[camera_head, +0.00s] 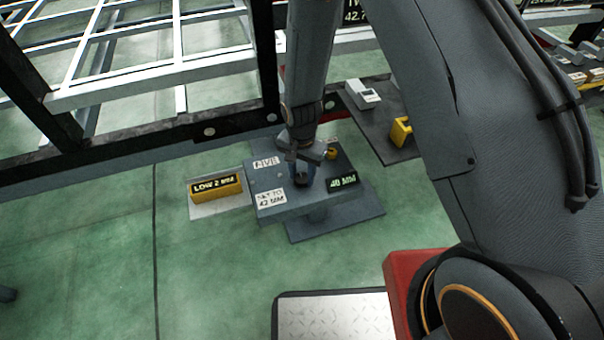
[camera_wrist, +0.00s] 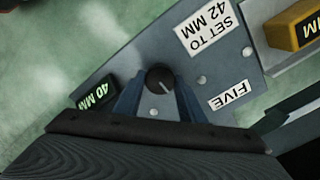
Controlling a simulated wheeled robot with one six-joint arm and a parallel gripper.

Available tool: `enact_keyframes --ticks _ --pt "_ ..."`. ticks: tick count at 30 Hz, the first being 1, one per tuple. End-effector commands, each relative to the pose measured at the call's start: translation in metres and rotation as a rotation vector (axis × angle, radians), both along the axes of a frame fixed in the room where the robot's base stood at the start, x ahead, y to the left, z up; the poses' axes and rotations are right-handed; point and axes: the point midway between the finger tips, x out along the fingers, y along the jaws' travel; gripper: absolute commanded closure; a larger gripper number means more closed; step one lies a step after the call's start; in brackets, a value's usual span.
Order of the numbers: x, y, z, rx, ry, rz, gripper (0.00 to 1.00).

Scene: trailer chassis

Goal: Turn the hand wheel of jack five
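The jack's blue-grey top plate (camera_head: 270,180) carries a "FIVE" label (camera_head: 266,162), a "SET TO 42 MM" label (camera_head: 270,197) and a green-lit readout (camera_head: 342,181) showing 40 MM. The hand wheel is a small round black knob (camera_wrist: 160,77) with a pale mark, seen from above in the wrist view. My gripper (camera_wrist: 160,84) is down at the plate, with one blue finger on each side of the knob. I cannot tell whether the fingers touch it. In the head view my gripper (camera_head: 302,175) hides most of the knob.
A yellow block reading "LOW 2 MM" (camera_head: 215,185) stands on a pale plate left of the jack. A dark plate (camera_head: 395,147) with a grey device (camera_head: 362,94) and a yellow part (camera_head: 401,132) lies behind right. The chassis frame (camera_head: 140,145) runs behind. Green floor at front left is clear.

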Motion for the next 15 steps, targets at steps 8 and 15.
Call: enact_keyframes --ticks 8,15 --pt "-0.0005 -0.0002 0.0008 0.000 0.001 0.039 0.86" --pt "-0.0010 -0.0001 0.0021 0.000 0.001 0.175 0.86"
